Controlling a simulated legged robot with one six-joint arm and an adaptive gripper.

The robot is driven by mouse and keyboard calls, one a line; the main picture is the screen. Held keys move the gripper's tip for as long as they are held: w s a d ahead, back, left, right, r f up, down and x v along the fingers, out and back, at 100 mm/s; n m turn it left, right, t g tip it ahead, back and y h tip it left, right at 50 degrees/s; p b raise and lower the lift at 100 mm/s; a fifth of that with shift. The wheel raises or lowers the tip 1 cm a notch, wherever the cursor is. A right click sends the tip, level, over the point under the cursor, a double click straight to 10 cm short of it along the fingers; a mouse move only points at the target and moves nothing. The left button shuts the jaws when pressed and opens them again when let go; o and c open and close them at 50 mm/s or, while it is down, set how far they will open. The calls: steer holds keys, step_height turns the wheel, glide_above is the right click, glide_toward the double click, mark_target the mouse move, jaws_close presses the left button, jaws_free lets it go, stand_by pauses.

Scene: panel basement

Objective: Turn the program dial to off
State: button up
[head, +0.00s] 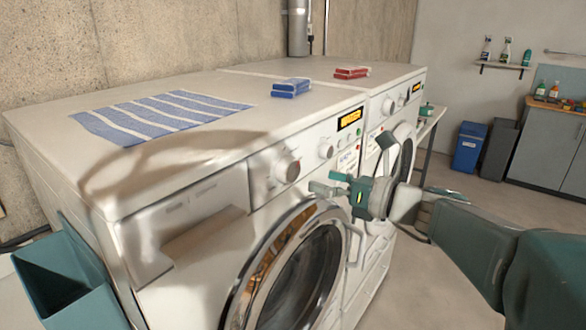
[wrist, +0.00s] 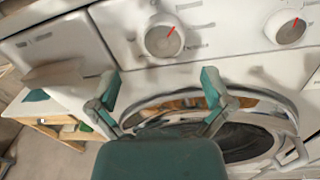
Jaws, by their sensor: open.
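The near washing machine (head: 220,190) has a large round white dial (head: 288,169) on its front panel and a smaller knob (head: 326,151) to its right. In the wrist view the large dial (wrist: 164,40) has a red pointer mark tilted up and to the right; a second dial with a red mark (wrist: 291,31) is at the right. My gripper (head: 328,183) is in front of the panel, below and right of the large dial. In the wrist view my gripper (wrist: 158,82) has its fingers spread, empty, below the large dial and apart from it.
The round door (head: 300,265) of the near machine is just below my gripper. A second machine (head: 400,85) stands beside it. A teal bin (head: 65,280) stands at the left.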

mark_target(295, 170)
steer(key=x, duration=0.4)
steer(key=shift+w+a, duration=0.15)
steer(key=shift+w, duration=0.1)
steer(key=shift+w+a, duration=0.4)
steer(key=shift+w, duration=0.3)
steer(key=shift+a, duration=0.75)
steer(key=c, duration=0.8)
steer(key=shift+d, duration=0.25)
steer(key=shift+c, duration=1.1)
